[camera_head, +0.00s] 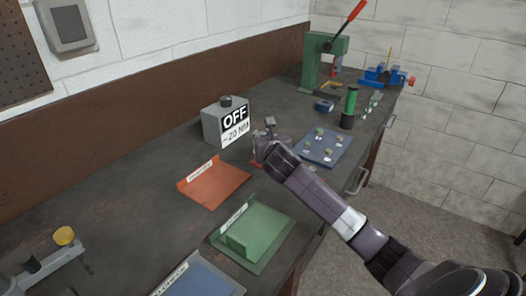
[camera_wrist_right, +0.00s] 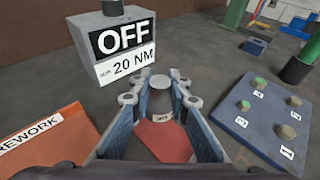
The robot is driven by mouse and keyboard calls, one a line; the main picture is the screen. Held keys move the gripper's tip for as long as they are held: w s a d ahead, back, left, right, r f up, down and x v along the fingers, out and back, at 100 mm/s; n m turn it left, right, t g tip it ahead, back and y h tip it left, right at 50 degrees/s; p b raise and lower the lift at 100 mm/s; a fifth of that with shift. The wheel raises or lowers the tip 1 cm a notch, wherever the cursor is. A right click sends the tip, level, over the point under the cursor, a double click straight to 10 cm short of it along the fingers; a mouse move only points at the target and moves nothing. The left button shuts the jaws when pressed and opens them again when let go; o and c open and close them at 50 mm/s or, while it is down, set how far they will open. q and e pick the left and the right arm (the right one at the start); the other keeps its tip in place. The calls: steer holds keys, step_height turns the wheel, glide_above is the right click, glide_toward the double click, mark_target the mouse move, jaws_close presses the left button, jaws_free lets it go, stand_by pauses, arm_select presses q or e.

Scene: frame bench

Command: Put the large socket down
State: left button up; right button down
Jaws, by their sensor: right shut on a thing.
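My right gripper (camera_head: 270,138) is over the bench, in front of the grey OFF box. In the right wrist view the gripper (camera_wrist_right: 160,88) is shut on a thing. A small grey round piece, which looks like the large socket (camera_wrist_right: 158,82), shows between its fingertips. In the head view I cannot make the socket out behind the gripper. A red surface (camera_wrist_right: 165,140) with a small white label shows between the fingers; I cannot tell what it belongs to. My left gripper is not in view.
The grey box (camera_head: 211,125) reading OFF and 20 NM stands behind the gripper. A blue board (camera_head: 322,158) with several small labelled pieces lies to its right. Red (camera_head: 200,190) and green (camera_head: 270,222) trays lie nearer. A green press (camera_head: 311,70) stands at the back.

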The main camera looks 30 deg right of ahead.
steer(key=shift+f, duration=0.8)
step_height(320, 180, down, 4)
steer(key=shift+f, duration=0.1)
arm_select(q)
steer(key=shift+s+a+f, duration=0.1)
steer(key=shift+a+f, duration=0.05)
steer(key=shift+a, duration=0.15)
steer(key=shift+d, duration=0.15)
arm_select(e)
steer(key=c, duration=1.8)
jaws_free()
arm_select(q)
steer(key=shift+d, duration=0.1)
